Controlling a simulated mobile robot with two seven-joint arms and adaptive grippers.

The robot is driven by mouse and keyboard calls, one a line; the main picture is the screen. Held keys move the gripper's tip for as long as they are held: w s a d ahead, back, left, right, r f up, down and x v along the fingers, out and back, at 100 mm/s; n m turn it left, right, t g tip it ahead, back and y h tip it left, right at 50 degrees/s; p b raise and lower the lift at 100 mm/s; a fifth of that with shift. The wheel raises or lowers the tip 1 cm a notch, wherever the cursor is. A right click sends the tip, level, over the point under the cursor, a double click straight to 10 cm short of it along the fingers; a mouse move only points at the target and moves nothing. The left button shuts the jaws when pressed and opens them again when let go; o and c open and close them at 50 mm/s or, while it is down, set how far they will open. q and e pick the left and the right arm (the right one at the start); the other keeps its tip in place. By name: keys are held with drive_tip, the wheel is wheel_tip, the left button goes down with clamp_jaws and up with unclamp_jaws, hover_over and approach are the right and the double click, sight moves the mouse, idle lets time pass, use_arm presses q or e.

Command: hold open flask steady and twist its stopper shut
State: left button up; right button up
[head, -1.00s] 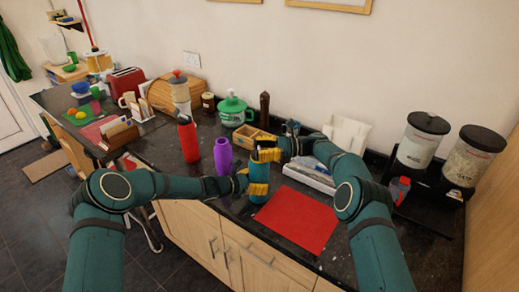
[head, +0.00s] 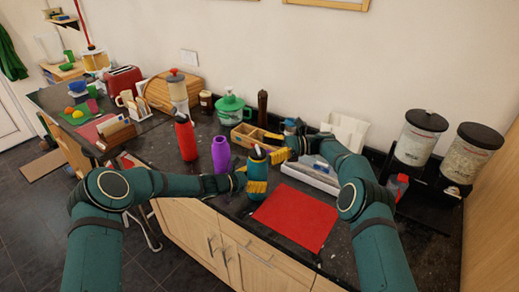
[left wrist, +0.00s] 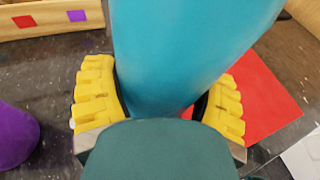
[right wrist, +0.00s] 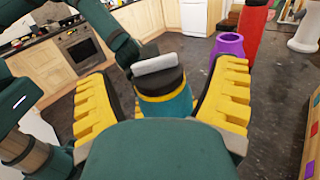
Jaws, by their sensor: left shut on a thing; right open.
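The teal flask (head: 258,170) stands upright near the counter's front edge. My left gripper (head: 257,187) is shut around its body; the left wrist view shows the yellow fingers on both sides of the teal wall (left wrist: 185,50). The dark stopper (right wrist: 160,82) with a grey bar on top sits on the flask's mouth, above a yellow ring. I cannot tell how tightly it is seated. My right gripper (head: 278,146) is open beside the flask top, to its right. In the right wrist view its fingers lie either side of the stopper, with gaps.
A purple open-topped bottle (head: 221,155) and a red bottle (head: 186,138) stand left of the flask. A wooden box (head: 246,135) lies behind it, and a white tray (head: 310,173) to the right. A red mat (head: 296,217) lies flat and bare in front.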

drive_tip(key=shift+w+d+r, duration=0.1)
drive_tip(key=shift+d, duration=1.05)
drive_tip(key=shift+w+d+r, duration=0.1)
drive_tip(key=shift+d, duration=1.05)
drive_tip(key=shift+a+r, duration=0.1)
drive_tip(key=c, duration=0.6)
drive_tip(key=shift+a+r+n+h, duration=0.2)
drive_tip(key=shift+a+n+h, duration=0.05)
drive_tip(key=shift+n+h, duration=0.05)
drive_tip(key=c, duration=0.5)
drive_tip(key=a+r+n+h, duration=0.1)
drive_tip(key=a, duration=0.1)
drive_tip(key=s+a+r+n+h, duration=0.1)
drive_tip(key=r+h, duration=0.1)
drive_tip(key=shift+a+n+g+h, duration=0.3)
drive_tip(key=shift+a+n+g, duration=0.05)
drive_tip(key=shift+n+g, duration=0.05)
clamp_jaws()
drive_tip(key=s+a+f+n+h, duration=0.3)
drive_tip(key=s+a+n+h, duration=0.15)
drive_tip(key=h, duration=0.35)
drive_tip(key=n+t+h, duration=0.9)
drive_tip(key=n+h, duration=0.1)
drive_tip(key=n, duration=0.1)
approach(252, 153)
drive_tip(key=x, duration=0.7)
drive_tip(key=shift+w+d+f, duration=0.1)
drive_tip(key=shift+w+f, duration=0.05)
drive_tip(key=shift+f, duration=0.2)
